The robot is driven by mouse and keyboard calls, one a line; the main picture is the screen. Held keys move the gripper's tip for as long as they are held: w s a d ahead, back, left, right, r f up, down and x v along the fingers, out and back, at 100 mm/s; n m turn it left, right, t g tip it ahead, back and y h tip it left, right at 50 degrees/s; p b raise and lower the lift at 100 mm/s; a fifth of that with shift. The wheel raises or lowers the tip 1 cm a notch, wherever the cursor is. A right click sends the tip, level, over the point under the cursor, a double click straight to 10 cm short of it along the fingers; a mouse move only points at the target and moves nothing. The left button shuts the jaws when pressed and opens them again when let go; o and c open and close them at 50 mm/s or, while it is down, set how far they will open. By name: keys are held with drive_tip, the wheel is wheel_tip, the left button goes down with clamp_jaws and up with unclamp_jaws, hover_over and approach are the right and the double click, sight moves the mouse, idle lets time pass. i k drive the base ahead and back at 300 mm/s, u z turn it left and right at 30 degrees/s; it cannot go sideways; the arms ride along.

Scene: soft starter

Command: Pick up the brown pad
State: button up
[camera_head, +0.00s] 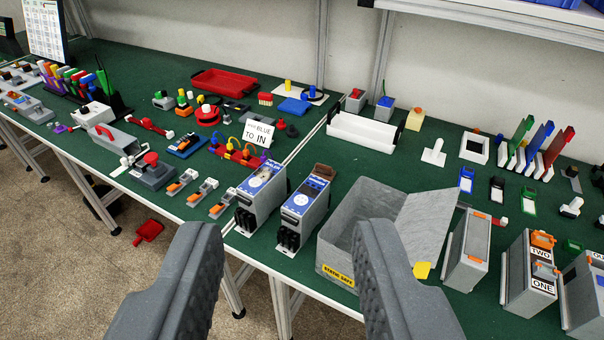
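A small brown pad (324,170) sits at the top back edge of a grey box-shaped unit with a blue face (305,196), near the middle of the bench. A similar unit (262,186) with a blue face stands just left of it. My gripper (290,228) is open, with its two dark grey fingers wide apart in the foreground. Nothing is between the fingertips; the brown pad lies beyond them. Whether the pad rests on the unit or is attached to it is hard to tell.
An open grey metal box (344,268) with a yellow "static safe" label stands right of the units, its lid raised. Grey modules (470,251) stand at the right. A white tray (362,130) lies behind. Small switches and a sign (258,133) crowd the left.

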sight(326, 172)
drive_tip(key=z, duration=0.05)
drive_tip(key=k, duration=0.55)
drive_tip(key=u, duration=0.5)
drive_tip(key=i, duration=1.35)
drive_tip(key=z, duration=0.35)
drive_tip(key=i, duration=1.1)
drive_tip(key=z, duration=0.7)
